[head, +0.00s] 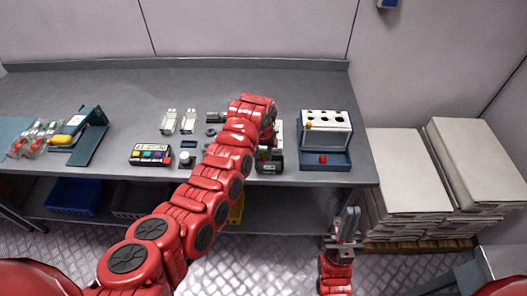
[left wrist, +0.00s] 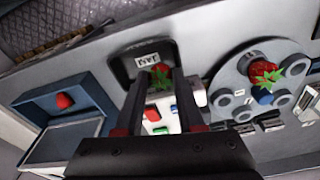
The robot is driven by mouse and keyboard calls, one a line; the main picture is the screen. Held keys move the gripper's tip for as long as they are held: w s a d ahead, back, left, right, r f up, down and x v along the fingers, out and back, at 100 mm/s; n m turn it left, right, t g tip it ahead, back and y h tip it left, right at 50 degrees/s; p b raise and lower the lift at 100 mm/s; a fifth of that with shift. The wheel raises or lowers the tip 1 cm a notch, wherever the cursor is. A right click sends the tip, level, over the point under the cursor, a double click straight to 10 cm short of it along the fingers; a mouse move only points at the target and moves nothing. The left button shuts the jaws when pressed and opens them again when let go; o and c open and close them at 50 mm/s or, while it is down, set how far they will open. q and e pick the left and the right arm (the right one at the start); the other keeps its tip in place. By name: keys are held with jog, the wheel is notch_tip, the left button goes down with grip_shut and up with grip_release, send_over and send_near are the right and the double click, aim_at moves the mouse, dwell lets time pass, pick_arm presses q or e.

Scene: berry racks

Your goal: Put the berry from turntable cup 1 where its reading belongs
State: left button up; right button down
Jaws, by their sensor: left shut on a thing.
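My left gripper (left wrist: 157,70) is shut on a red berry with green leaves (left wrist: 161,78), seen between its fingers in the left wrist view. The held berry is in front of a dark device with a small white label (left wrist: 146,59). A grey round turntable (left wrist: 228,77) with several cups stands to the right. Another red berry with green leaves (left wrist: 264,72) sits on the turntable. I cannot read the cup numbers. In the head view my left arm hides its gripper and most of the turntable. My right gripper (head: 350,213) is low, in front of the table; its opening is unclear.
In the head view a white rack with holes (head: 337,118) stands at the table's right. Bagged berries (head: 35,138) lie far left, and a dark box with coloured buttons (head: 151,154) sits left of my arm.

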pick_arm(q)
jog(key=shift+w+a+f+b, duration=0.15)
jog(key=shift+f+b, duration=0.15)
jog(key=shift+f, duration=0.5)
jog(key=shift+r, duration=0.1)
jog(key=o, duration=0.7)
jog(key=shift+o, duration=0.2)
